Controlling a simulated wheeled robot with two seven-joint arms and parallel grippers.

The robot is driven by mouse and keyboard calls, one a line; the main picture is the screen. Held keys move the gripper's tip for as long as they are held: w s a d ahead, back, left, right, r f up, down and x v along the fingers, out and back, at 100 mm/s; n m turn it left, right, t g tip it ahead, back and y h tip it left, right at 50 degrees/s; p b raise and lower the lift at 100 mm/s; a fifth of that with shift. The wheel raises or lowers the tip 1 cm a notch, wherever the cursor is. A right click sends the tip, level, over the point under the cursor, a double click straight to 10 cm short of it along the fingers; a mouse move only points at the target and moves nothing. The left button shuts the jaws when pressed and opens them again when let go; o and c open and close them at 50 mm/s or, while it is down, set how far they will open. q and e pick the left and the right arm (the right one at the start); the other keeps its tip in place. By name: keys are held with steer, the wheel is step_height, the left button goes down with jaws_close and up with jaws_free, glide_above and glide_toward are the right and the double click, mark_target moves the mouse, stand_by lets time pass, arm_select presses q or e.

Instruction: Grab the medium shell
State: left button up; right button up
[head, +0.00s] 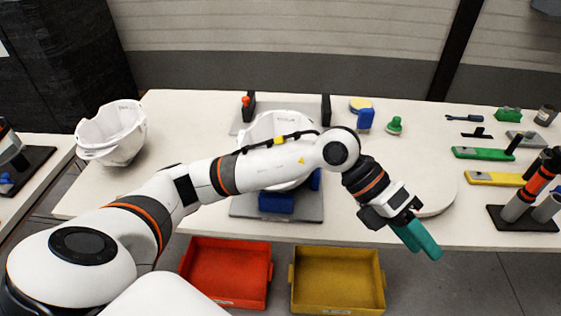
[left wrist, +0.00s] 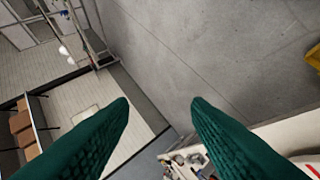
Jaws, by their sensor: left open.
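Two white helmet shells are in the head view; I cannot tell by size which is the medium one. One shell (head: 112,133) sits at the table's left end. My left gripper (head: 424,242) has teal fingers and hangs past the table's front edge, right of both shells. In the left wrist view its fingers (left wrist: 160,103) are apart with nothing between them. My right gripper is not in view.
A red bin (head: 228,270) and a yellow bin (head: 338,279) stand below the front edge of the white table (head: 185,110). A round white disc (head: 437,190) lies near my left gripper. Green and yellow tools (head: 482,153) and a dark stand with cylinders (head: 510,218) occupy the right side.

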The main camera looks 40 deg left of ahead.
arm_select(q)
steer(key=w+a+n+t+y, duration=0.1)
steer(key=w+a+y, duration=0.2)
steer(key=a+y, duration=0.35)
steer(key=w+a+n+t+y, duration=0.1)
steer(key=w+a+y, duration=0.2)
steer(key=a, duration=0.7)
steer(key=w+a+n+t+y, duration=0.1)
steer(key=w+a+y, duration=0.3)
steer(key=a, duration=0.5)
steer(key=shift+y, duration=0.65)
steer(key=f, duration=0.2)
steer(key=a+f+b, duration=0.1)
steer(key=f, duration=0.2)
steer(key=shift+s+f, duration=0.1)
steer(key=shift+s, duration=0.05)
steer(key=shift+f, duration=0.45)
steer(key=x, duration=0.2)
steer(key=p+x, duration=0.1)
steer(key=x, duration=0.1)
steer(key=shift+w+f, duration=0.25)
steer(key=shift+d, duration=0.1)
steer(key=shift+c, duration=0.3)
